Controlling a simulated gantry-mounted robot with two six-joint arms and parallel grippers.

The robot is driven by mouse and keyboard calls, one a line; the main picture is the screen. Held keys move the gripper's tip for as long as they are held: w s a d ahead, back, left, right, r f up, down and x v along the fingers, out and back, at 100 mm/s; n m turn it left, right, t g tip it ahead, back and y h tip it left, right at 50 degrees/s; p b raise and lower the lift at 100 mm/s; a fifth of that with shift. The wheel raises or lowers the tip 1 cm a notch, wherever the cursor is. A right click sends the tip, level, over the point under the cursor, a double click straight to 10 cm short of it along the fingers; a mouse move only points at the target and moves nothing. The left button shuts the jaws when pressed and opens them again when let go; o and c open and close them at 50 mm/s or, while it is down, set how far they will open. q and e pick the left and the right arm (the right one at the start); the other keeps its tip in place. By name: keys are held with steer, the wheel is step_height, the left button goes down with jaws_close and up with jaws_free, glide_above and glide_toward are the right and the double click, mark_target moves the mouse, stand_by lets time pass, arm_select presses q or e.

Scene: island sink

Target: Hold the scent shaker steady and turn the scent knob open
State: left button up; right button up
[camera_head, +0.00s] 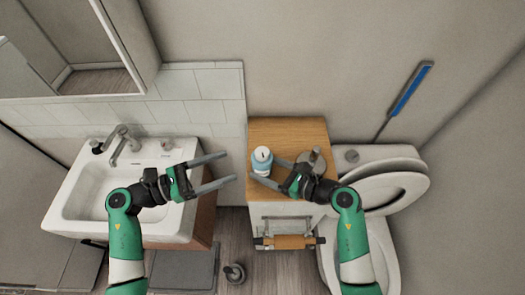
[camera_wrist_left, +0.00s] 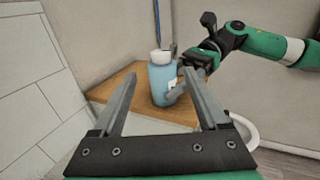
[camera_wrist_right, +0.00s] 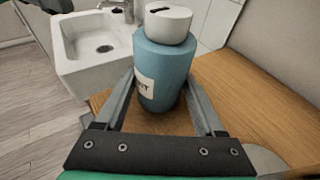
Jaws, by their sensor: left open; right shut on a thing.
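The scent shaker (camera_head: 262,164) is a blue bottle with a white label and a white round knob (camera_wrist_right: 168,24) with a dark mark on top. It stands upright on the wooden cabinet top (camera_head: 290,131). My right gripper (camera_head: 265,169) is shut on the shaker's blue body (camera_wrist_right: 165,72), one finger on each side, below the knob. My left gripper (camera_head: 226,168) is open and empty, to the left of the shaker and apart from it. In the left wrist view the shaker (camera_wrist_left: 161,82) shows beyond and between the open fingers (camera_wrist_left: 159,85).
A white sink (camera_head: 85,200) with a tap (camera_head: 122,143) is at the left. A toilet (camera_head: 385,185) stands at the right, with a blue-handled brush (camera_head: 410,90) above it. A grey object (camera_head: 314,160) is on the cabinet top right of the shaker.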

mark_target(255, 156)
arm_select(q)
steer(key=x, duration=1.1)
steer(key=shift+d, duration=0.2)
jaws_close()
